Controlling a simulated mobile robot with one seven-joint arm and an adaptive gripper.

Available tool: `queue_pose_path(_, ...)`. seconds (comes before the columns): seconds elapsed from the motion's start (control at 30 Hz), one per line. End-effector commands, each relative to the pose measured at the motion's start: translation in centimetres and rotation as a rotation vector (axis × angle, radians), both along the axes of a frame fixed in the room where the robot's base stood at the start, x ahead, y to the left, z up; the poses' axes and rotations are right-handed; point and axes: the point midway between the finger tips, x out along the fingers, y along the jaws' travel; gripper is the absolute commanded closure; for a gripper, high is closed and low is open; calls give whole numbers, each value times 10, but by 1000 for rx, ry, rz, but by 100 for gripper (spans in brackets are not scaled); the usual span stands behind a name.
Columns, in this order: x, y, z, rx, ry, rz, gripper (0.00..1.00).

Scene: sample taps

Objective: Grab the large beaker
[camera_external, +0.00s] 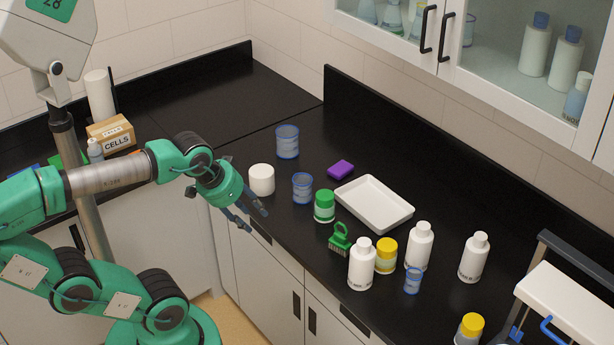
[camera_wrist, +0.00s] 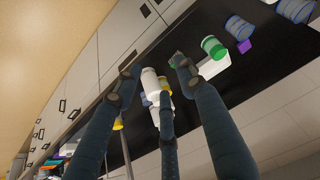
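The large beaker (camera_external: 287,142) is clear with a blue tint and stands upright on the black counter near the inner corner. It seems to be the blue-tinted vessel at the top right edge of the wrist view (camera_wrist: 297,9). A medium beaker (camera_external: 302,189) stands in front of it, and a small beaker (camera_external: 413,281) stands farther right among the bottles. My gripper (camera_external: 250,214) is in the air beside the counter's front edge, left of and nearer than the beakers. Its fingers are spread, open and empty; they also show in the wrist view (camera_wrist: 157,78).
A white jar (camera_external: 261,180) stands in front of the large beaker. A purple block (camera_external: 341,169) and white tray (camera_external: 374,204) lie to its right. A green-lidded jar (camera_external: 324,206), green brush (camera_external: 340,241) and several bottles line the front. Counter behind the large beaker is clear.

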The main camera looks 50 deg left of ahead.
Motion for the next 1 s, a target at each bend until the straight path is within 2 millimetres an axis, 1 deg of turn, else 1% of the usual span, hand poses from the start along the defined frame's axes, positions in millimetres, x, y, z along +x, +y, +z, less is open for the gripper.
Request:
queue_pose_path(0.1, 0, 0, 0, 0, 0, 0, 60)
queue_pose_path(0.17, 0, 0, 0, 0, 0, 0, 48)
queue_pose_path(0.2, 0, 0, 0, 0, 0, 0, 40)
queue_pose_path(0.33, 0, 0, 0, 0, 0, 0, 14)
queue_pose_path(0.37, 0, 0, 0, 0, 0, 0, 13)
queue_pose_path(0.63, 0, 0, 0, 0, 0, 0, 13)
queue_pose_path(0.77, 4, 1, 3, 0, 1, 2, 13)
queue_pose_path(0.87, 12, 4, 9, 0, 4, 6, 13)
queue_pose_path(0.97, 26, 8, 18, 0, 8, 13, 13)
queue_pose_path(1.0, 33, 10, 21, 1, 10, 15, 13)
